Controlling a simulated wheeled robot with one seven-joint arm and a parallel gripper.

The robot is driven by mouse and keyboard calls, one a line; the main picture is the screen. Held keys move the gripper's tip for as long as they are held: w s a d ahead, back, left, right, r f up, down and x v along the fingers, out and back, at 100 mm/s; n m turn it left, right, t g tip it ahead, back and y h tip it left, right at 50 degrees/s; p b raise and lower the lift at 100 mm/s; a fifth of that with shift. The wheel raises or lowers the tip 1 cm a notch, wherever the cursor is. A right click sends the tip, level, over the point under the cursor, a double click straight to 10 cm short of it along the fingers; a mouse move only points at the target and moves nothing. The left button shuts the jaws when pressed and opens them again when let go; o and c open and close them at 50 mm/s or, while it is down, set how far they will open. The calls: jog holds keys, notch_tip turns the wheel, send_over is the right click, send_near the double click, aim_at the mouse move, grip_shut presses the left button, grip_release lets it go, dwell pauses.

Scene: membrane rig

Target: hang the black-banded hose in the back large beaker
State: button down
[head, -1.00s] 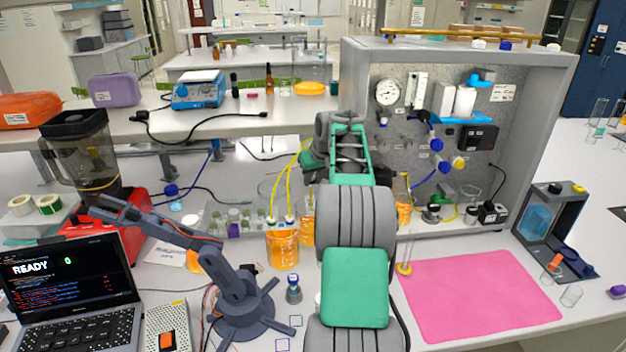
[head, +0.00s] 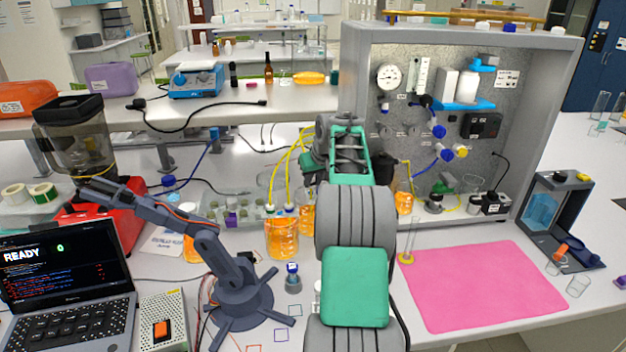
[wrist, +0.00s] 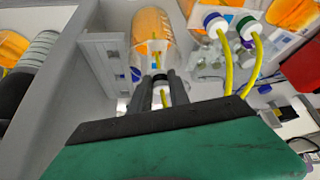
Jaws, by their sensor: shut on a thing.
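The black-banded hose (wrist: 158,80) shows in the wrist view by its white collar with a dark band. My gripper (wrist: 160,85) is shut on it, with a dark finger on each side. Its yellow end lies in line with a beaker of orange liquid (wrist: 152,28); I cannot tell whether it is inside. In the head view the back large beaker (head: 307,212) is partly hidden by my arm, behind the front beaker (head: 282,240). My gripper and the held hose are hidden there by my arm.
Two other yellow hoses, with a blue-banded collar (wrist: 213,22) and a green-banded collar (wrist: 249,27), hang beside the held one. A small robot arm (head: 235,285) stands front left.

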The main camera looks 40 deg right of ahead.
aim_at(312, 195)
jog(key=shift+f+b, duration=1.5)
jog(key=shift+f, duration=0.7)
jog(key=c, duration=1.2)
grip_release()
jog(key=shift+o, duration=0.2)
jog(key=b+v, duration=0.1)
jog(key=v, duration=0.7)
jog(key=shift+w+f, duration=0.1)
